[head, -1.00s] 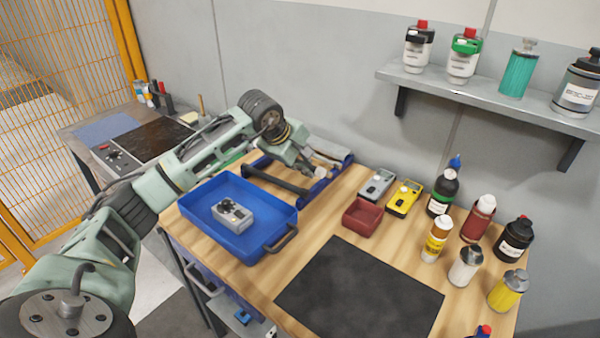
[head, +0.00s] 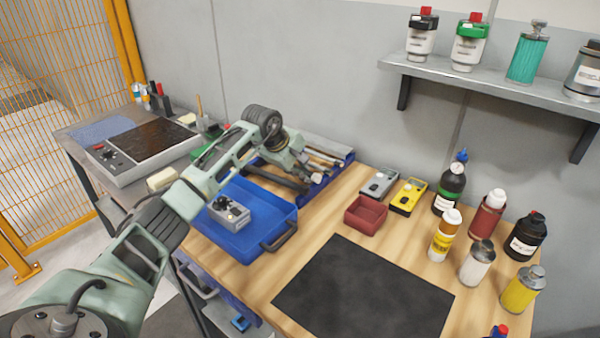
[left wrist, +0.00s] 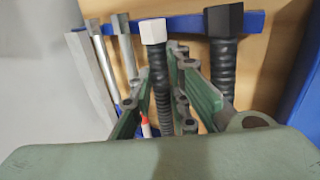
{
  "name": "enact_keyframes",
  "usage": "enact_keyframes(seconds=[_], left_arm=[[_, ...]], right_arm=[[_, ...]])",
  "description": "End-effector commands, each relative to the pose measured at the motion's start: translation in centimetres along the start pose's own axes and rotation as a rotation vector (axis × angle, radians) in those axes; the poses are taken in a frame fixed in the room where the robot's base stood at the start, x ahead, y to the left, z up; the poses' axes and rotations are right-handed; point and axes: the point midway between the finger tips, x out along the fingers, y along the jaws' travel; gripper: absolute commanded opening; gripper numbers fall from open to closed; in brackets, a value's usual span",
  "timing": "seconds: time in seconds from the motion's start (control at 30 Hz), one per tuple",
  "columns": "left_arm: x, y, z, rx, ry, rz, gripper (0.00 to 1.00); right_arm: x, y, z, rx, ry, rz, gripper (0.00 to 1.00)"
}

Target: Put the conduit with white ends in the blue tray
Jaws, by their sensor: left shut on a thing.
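The blue tray (head: 272,222) lies on the left of the wooden bench with a grey device (head: 228,212) in it. My left gripper (head: 303,168) is beyond the tray, over a blue rack (head: 343,162). In the left wrist view, the gripper (left wrist: 167,92) is shut on a black corrugated conduit with a bright white hexagonal end (left wrist: 153,31). That white end (head: 318,178) also shows in the head view. I cannot tell whether the conduit is clear of the rack. My right gripper is not in view.
Metal rods (left wrist: 125,45) lie left of the held conduit. A red bin (head: 366,212), grey and yellow meters (head: 407,196) and several bottles (head: 447,235) stand to the right. A black mat (head: 362,292) lies bare in front. A shelf (head: 490,82) hangs above.

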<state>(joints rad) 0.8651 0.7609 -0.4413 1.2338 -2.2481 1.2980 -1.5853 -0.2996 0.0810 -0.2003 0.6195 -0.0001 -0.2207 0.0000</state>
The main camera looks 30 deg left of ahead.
Motion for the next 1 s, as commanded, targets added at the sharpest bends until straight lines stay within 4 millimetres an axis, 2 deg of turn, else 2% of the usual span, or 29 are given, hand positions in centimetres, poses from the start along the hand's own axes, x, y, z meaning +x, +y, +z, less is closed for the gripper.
enact_keyframes(seconds=[0.23,0.27,0.47,0.77,0.87,1.0], left_arm=[[0.3,-0.2,0.0,0.001,0.000,0.000,0.00],[0.2,-0.1,0.0,0.001,0.000,0.000,0.18],[0.2,-0.1,0.0,0.000,0.000,0.000,0.34],[0.0,0.0,0.0,0.000,0.000,0.000,0.34],[-0.6,0.1,-0.1,0.001,0.001,0.001,0.34],[-2.9,0.1,-0.1,0.003,0.004,0.003,0.34]], right_arm=[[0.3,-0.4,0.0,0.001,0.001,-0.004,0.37],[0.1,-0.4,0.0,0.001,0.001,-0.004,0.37],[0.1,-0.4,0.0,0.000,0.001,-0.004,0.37],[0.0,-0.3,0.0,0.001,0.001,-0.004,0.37],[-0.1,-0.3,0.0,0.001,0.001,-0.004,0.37],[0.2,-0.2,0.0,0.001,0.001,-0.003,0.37]])
